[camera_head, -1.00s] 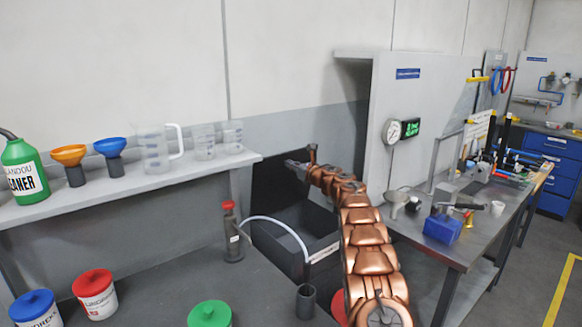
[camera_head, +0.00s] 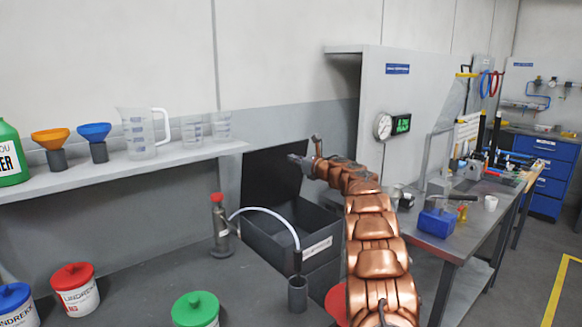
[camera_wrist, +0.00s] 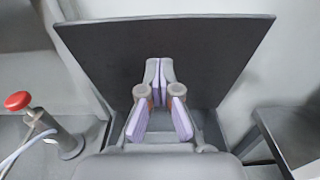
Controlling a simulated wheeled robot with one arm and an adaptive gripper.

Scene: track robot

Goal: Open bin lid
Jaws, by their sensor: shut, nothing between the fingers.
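The dark grey bin (camera_head: 308,238) stands between the two benches, with a white label on its front wall. Its black lid (camera_head: 270,178) is raised and stands steeply tilted at the back of the bin. In the wrist view the lid (camera_wrist: 215,65) fills the middle as a broad dark panel beyond the fingers. My gripper (camera_head: 294,159) is above the bin at the lid's upper right part; in the wrist view its fingers (camera_wrist: 159,70) meet at the tips with nothing held. I cannot tell whether the fingertips touch the lid.
A pump bottle with a red cap (camera_head: 219,225) and a hose stands on the near bench's edge, left of the bin. Funnels and clear jugs (camera_head: 143,135) line the wall shelf. A tool-covered bench (camera_head: 445,262) stands at right.

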